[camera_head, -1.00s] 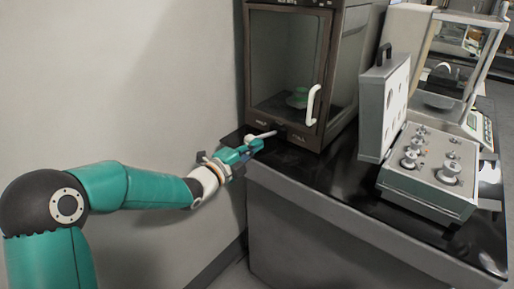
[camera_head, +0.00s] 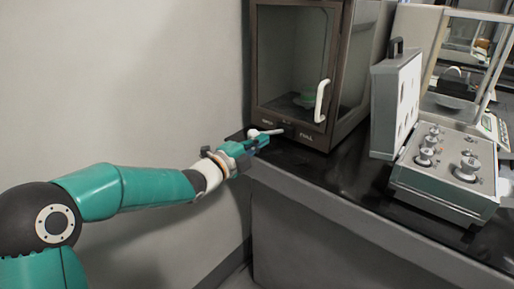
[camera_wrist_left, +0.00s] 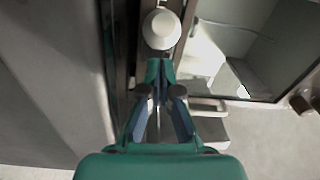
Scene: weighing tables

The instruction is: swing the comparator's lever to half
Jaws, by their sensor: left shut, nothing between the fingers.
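The comparator (camera_head: 350,75) is a dark glass-fronted case on the black-topped bench, with its door shut. Its lever (camera_head: 272,132) is a pale rod with a white rounded knob, low on the front, pointing left and nearly level. A label reading FULL is to the right of the lever; a smaller one at left is hard to read. My left gripper (camera_head: 266,141) is shut and empty, its tips just below the lever near the knob. In the left wrist view the knob (camera_wrist_left: 162,29) lies just beyond my closed fingertips (camera_wrist_left: 160,65); contact is unclear. My right gripper is out of view.
A weight case (camera_head: 440,185) with an upright lid (camera_head: 395,105) and several metal weights stands right of the comparator. A glass balance (camera_head: 465,75) stands behind it. The wall is close on the left. The bench's front edge runs below my gripper.

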